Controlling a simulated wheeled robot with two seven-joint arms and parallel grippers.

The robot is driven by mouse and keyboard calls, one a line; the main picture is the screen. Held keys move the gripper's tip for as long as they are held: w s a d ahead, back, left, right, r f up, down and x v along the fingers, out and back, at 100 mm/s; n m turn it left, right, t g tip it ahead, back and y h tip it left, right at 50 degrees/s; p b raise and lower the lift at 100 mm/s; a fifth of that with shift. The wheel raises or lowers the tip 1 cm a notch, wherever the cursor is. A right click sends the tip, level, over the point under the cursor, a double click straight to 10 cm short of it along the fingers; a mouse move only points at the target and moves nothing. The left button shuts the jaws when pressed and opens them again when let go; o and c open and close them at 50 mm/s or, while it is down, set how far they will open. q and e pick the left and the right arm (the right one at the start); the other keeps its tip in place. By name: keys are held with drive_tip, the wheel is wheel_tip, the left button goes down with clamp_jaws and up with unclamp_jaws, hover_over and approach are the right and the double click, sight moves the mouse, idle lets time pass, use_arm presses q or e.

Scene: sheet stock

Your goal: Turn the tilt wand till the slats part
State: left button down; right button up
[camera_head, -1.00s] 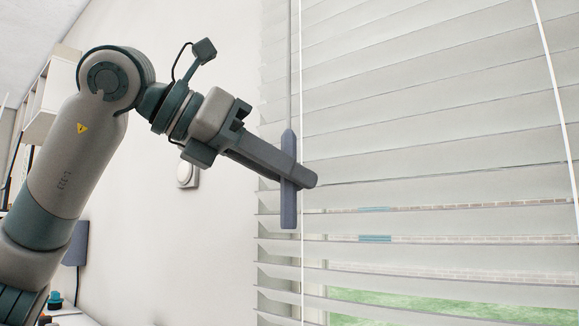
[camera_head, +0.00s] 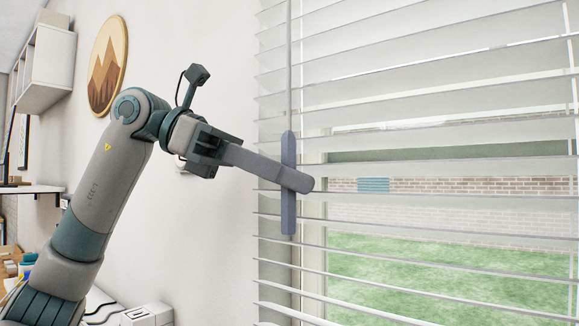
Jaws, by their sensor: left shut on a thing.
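The tilt wand hangs in front of the left part of the blind, a thin rod ending in a thick blue-grey handle (camera_head: 288,215). My left gripper (camera_head: 300,183) reaches in from the left and is shut on the handle about its middle, its fingers crossing it. The blind's slats (camera_head: 420,155) are parted, with clear gaps between them. Through the gaps show grass, a brick wall and a dark band; the upper slats look more closed than the lower ones. My right gripper is not in view.
White wall (camera_head: 215,60) stands behind my arm, with a round mountain picture (camera_head: 108,65) and a white shelf unit (camera_head: 47,70) at the left. White cords run down the blind at its left and right. A white box (camera_head: 147,315) sits at the bottom left.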

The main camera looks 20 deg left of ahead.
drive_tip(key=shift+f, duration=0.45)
use_arm(q)
drive_tip(key=c, duration=1.7)
unclamp_jaws()
